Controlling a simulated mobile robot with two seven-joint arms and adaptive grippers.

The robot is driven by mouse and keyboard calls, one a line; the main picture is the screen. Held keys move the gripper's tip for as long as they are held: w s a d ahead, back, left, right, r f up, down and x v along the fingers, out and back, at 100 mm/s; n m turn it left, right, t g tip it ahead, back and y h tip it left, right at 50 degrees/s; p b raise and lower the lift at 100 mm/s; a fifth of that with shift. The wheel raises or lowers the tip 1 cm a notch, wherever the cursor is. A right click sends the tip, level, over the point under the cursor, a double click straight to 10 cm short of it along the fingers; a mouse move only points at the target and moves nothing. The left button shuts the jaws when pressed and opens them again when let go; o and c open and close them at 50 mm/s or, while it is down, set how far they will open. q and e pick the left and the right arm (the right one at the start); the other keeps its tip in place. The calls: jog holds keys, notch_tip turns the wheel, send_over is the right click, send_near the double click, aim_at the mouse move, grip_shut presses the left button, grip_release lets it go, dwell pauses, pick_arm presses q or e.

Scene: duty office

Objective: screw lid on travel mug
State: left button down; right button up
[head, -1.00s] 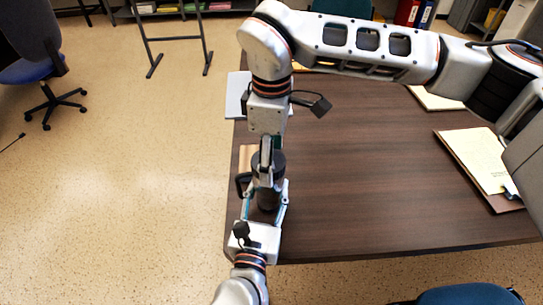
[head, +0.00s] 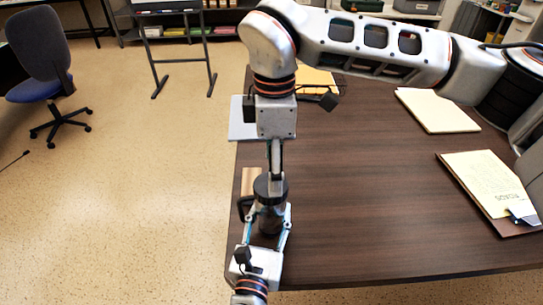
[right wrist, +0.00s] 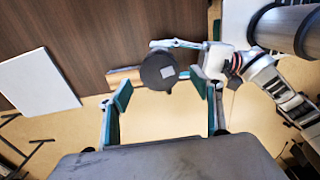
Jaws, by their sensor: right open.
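The dark travel mug (head: 269,218) stands upright at the table's left edge, its black handle to the left. The dark round lid (head: 270,189) sits on its top; I cannot tell how tightly. The right wrist view shows the lid (right wrist: 158,73) from above with a pale square on it, hiding most of the mug. My left gripper (head: 268,222) comes from the near side and is shut around the mug's body. My right gripper (head: 275,171) points down just above the lid. It is open and empty, its fingers (right wrist: 161,87) apart on either side of the lid in the right wrist view.
The brown table (head: 370,180) is clear right of the mug. A tan wooden piece (head: 249,180) lies behind the mug. A pale folder (head: 240,118) overhangs the left edge. A clipboard (head: 490,190) and a cream folder (head: 437,110) lie to the right. Open floor is left.

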jog(key=n, duration=0.3)
jog(key=shift+r+n, duration=0.15)
jog(key=shift+n, duration=0.25)
jog(key=n, duration=0.5)
jog(key=shift+a+r, duration=0.1)
jog(key=shift+r, duration=0.15)
jog(key=n, duration=0.7)
jog(key=shift+r, duration=0.35)
jog(key=n, duration=0.7)
jog(key=shift+a+r, duration=0.15)
jog(key=shift+r, duration=0.15)
jog(key=n, duration=0.3)
jog(key=shift+w+r+n, duration=0.1)
jog(key=shift+r+n, duration=0.1)
jog(key=shift+n, duration=0.2)
jog(key=n, duration=0.4)
jog(key=shift+r+n, duration=0.2)
jog(key=shift+n, duration=0.2)
jog(key=shift+f, duration=0.15)
jog(key=shift+f, duration=3.9)
